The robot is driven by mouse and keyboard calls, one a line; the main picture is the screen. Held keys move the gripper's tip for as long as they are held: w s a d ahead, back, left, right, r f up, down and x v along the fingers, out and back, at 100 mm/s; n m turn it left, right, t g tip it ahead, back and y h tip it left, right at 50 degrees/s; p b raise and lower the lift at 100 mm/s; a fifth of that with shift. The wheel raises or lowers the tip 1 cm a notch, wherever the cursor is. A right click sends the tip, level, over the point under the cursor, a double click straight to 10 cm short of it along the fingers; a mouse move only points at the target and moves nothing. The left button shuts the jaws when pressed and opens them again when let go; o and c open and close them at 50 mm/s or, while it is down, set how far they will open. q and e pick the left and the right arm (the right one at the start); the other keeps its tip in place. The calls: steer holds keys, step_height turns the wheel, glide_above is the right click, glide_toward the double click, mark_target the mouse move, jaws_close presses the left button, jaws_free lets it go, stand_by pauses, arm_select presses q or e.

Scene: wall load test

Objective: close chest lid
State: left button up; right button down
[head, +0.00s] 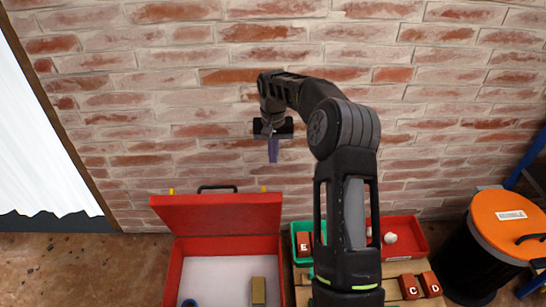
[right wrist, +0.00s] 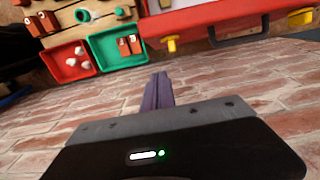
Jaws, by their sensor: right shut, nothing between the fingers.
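The red chest (head: 176,272) stands at the lower middle of the head view, with its lid (head: 216,214) raised open toward the brick wall. A dark handle (head: 217,188) and two yellow latches show at the lid's top edge. Inside lie a tan block (head: 258,290) and a blue ring-like thing (head: 189,303). My right gripper (head: 273,155) is shut and empty, its purple fingers pointing down above and behind the lid's right end, apart from it. In the right wrist view the fingers (right wrist: 158,92) are together, and the red lid (right wrist: 200,22) shows beyond. My left gripper is out of view.
A green tray (head: 296,228) and a red tray (head: 408,221) stand right of the chest. Lettered bricks (head: 410,287) lie on a wooden surface. An orange-lidded bin (head: 506,220) is at the far right. The brick wall (head: 180,120) is behind.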

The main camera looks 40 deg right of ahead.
steer(key=shift+s+a+f+b, duration=0.4)
steer(key=shift+s+f+b, duration=0.1)
steer(key=shift+f, duration=0.95)
steer(key=shift+s+a+f+b, duration=0.35)
steer(key=shift+s+f, duration=0.2)
steer(key=shift+f, duration=0.85)
steer(key=shift+s+a+f+b, duration=0.4)
steer(key=shift+s+f+b, duration=0.1)
steer(key=shift+f, duration=0.95)
steer(key=shift+f, duration=0.1)
